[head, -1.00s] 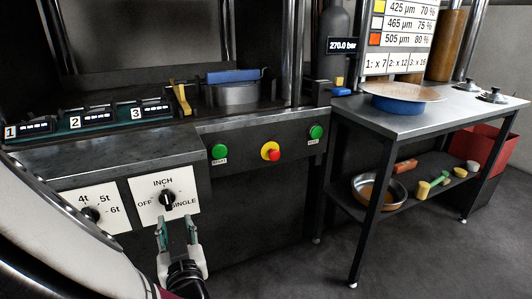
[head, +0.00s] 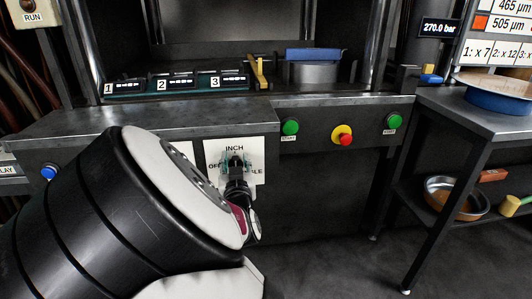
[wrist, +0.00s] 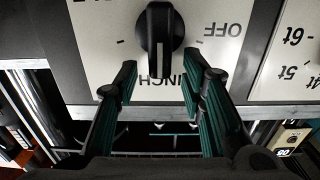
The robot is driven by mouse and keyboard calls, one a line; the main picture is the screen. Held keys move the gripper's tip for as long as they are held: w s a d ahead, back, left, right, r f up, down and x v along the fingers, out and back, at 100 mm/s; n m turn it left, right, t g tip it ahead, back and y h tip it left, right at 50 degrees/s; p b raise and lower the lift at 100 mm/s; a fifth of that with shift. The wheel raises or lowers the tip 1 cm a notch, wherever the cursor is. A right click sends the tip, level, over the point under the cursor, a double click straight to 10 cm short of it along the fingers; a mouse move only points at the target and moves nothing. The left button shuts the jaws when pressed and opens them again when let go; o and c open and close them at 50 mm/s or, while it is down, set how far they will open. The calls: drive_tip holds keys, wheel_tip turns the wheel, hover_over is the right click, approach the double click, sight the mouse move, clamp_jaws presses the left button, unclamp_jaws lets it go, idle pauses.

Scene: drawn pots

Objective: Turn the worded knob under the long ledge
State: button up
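The worded knob (wrist: 160,40) is black with a white line, on a pale plate (wrist: 90,50) lettered INCH and OFF, upside down in the wrist view. Its grip bar lies in line with INCH. In the head view the plate (head: 257,148) sits under the long metal ledge (head: 95,122), and my gripper covers most of the knob. My gripper (head: 236,160) is right in front of the plate. In the wrist view my gripper (wrist: 163,78) is open, its two green-padded fingers apart, with the knob ahead between and beyond the tips. I see no clear contact.
A second plate (wrist: 290,65) with tonne marks is beside it, mostly behind my arm in the head view. Green buttons (head: 290,127) and a red-and-yellow button (head: 342,136) are to the right. A side table (head: 470,115) stands farther right, with open floor before it.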

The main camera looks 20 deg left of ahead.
drive_tip(key=shift+w+a, duration=0.1)
drive_tip(key=shift+w, duration=0.1)
clamp_jaws()
